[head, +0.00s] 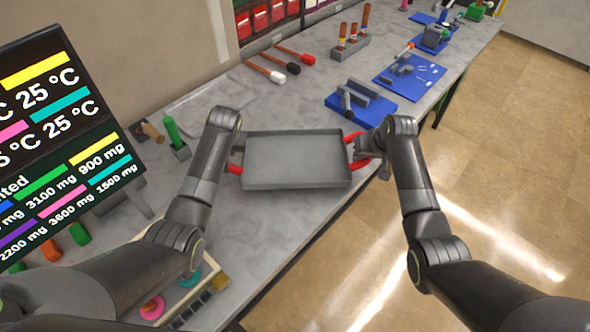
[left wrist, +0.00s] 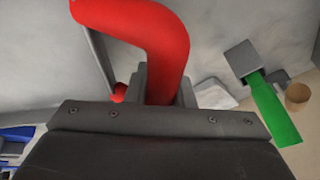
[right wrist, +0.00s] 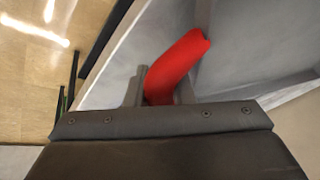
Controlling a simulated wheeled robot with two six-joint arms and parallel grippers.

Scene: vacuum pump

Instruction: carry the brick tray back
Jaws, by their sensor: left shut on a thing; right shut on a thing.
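The brick tray (head: 298,160) is a shallow grey tray with a red handle at each short end. It is empty and level, over the front part of the grey workbench. I cannot tell whether it touches the top. My left gripper (head: 233,160) is shut on the left red handle (head: 234,169), which fills the left wrist view (left wrist: 160,45). My right gripper (head: 364,152) is shut on the right red handle (head: 352,137), also seen in the right wrist view (right wrist: 178,68). The fingers are partly hidden in the head view.
A blue mat (head: 375,112) with grey parts lies just behind the tray's right side. A green-handled tool (head: 172,131) in a grey holder stands left. Several brushes (head: 270,72) lie behind on the workbench (head: 270,110). A display (head: 60,125) stands at left. The floor is at right.

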